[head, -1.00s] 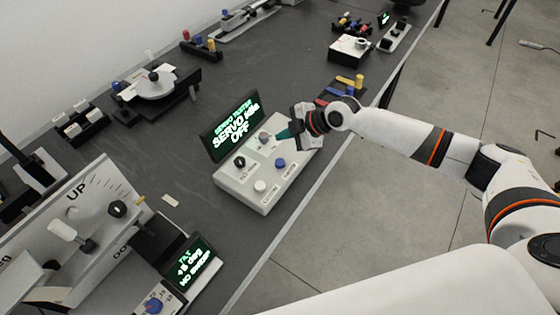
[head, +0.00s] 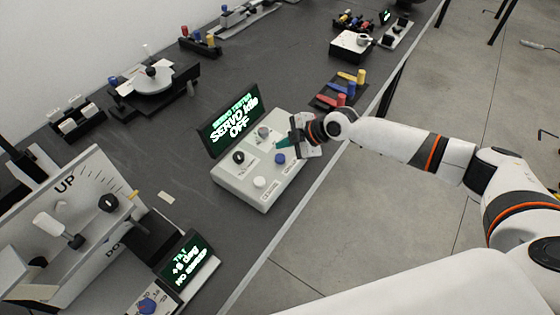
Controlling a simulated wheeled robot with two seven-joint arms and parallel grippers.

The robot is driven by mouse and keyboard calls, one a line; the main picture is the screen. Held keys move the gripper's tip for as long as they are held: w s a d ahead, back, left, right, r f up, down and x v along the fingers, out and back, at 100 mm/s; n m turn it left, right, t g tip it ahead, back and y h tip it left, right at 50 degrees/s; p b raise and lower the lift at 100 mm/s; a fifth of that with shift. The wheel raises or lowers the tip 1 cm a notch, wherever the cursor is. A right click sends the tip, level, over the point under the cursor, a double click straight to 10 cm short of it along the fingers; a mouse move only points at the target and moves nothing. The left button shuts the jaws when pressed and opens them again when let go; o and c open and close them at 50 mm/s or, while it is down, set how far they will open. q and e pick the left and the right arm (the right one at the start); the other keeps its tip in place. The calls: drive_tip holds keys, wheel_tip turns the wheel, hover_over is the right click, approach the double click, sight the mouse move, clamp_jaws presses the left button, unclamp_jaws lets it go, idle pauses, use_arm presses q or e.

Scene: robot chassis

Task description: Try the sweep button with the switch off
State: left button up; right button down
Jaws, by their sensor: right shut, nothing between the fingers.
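The servo tester (head: 228,172) is a pale box on the dark bench, with a raised screen (head: 232,120) reading "SERVO idle OFF". On its top are a black knob (head: 238,157), a grey knob (head: 263,132), a blue button (head: 280,158) and a white button (head: 259,182). The small labels are too blurred to read surely. My left gripper is out of view.
A tilting panel marked "UP" (head: 65,185) and a lit tilt display (head: 187,258) stand at lower left. A rack of coloured pieces (head: 345,88) lies beyond my right gripper. Other devices line the bench's back. The bench edge runs along the right.

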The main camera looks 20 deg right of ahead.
sight(277, 157)
drive_tip(key=shift+f+b, duration=0.95)
drive_tip(key=shift+f, duration=0.45)
idle(0.9)
drive_tip(key=shift+f+b, duration=0.4)
drive_tip(key=shift+b, duration=0.1)
drive_tip(key=shift+f+b, duration=0.55)
drive_tip(key=shift+b, duration=0.05)
idle(0.5)
drive_tip(key=shift+r, duration=0.15)
idle(0.3)
drive_tip(key=shift+r+p, duration=0.6)
drive_tip(key=shift+r, duration=0.2)
drive_tip(key=shift+r+p, duration=1.8)
drive_tip(key=shift+r, duration=0.8)
